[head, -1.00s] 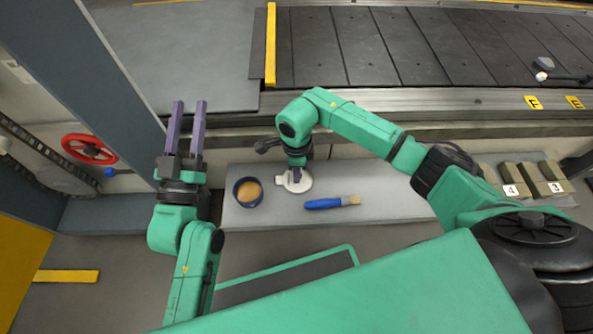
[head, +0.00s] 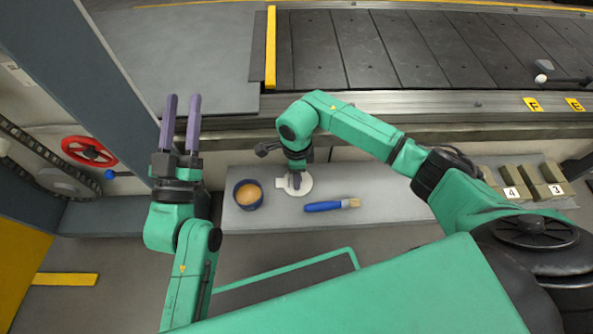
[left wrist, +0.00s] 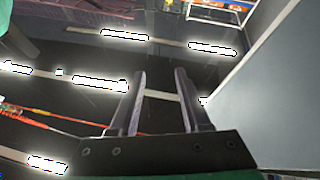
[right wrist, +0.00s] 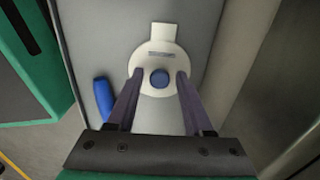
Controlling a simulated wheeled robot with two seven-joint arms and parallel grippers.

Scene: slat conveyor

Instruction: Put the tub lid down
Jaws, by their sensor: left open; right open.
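The tub lid (head: 304,189) is a white disc with a tab, lying on the grey bench top in the head view. In the right wrist view the lid (right wrist: 160,54) shows a blue knob and a dark slot. My right gripper (head: 296,184) is over the lid, and its open fingers (right wrist: 158,80) stand either side of the knob; I cannot tell whether they touch it. The blue tub (head: 249,205), with tan contents showing, stands uncovered left of the lid. My left gripper (head: 180,100) is open and empty, raised left of the bench; its fingers (left wrist: 160,80) show nothing between them.
A blue-handled brush (head: 325,205) lies right of the lid, and its handle shows in the right wrist view (right wrist: 103,98). The slat conveyor (head: 380,50) runs behind the bench. Numbered blocks (head: 540,182) stand at the right. A red handwheel (head: 88,150) is at the left.

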